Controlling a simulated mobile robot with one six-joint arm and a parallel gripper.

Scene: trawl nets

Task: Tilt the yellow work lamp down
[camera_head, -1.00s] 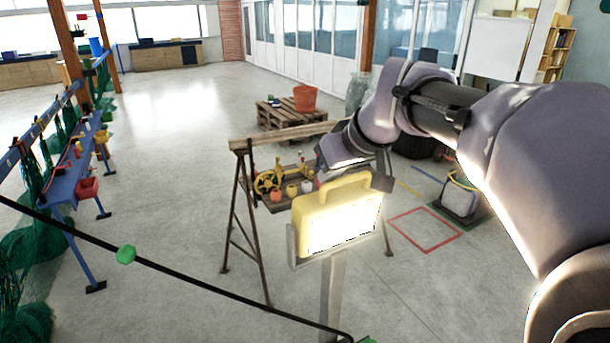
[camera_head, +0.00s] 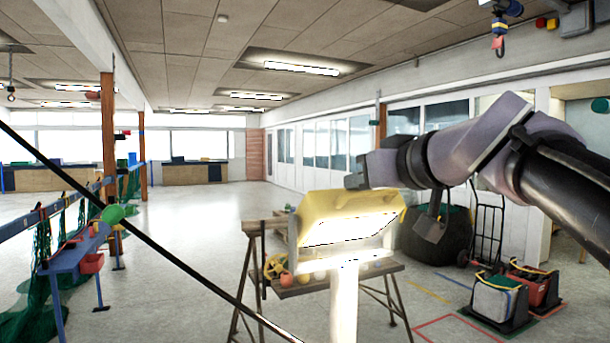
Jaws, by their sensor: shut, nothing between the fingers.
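The yellow work lamp (camera_head: 347,214) is in the middle of the head view, on a pale upright post (camera_head: 344,305). Its yellow casing slopes down toward me and its lit face points low, over the bright top of the post. My arm comes in from the right. My gripper (camera_head: 356,181) is at the arm's end, by the upper edge of the lamp casing. It looks shut and holds nothing. I cannot tell whether it touches the lamp. The fingertips are small and partly lost against the casing.
A wooden trestle (camera_head: 250,228) with floats and a yellow valve wheel (camera_head: 275,266) stands behind the lamp. A blue bench (camera_head: 75,248) is at left. Crates (camera_head: 530,285) and a hand truck (camera_head: 487,235) are at right.

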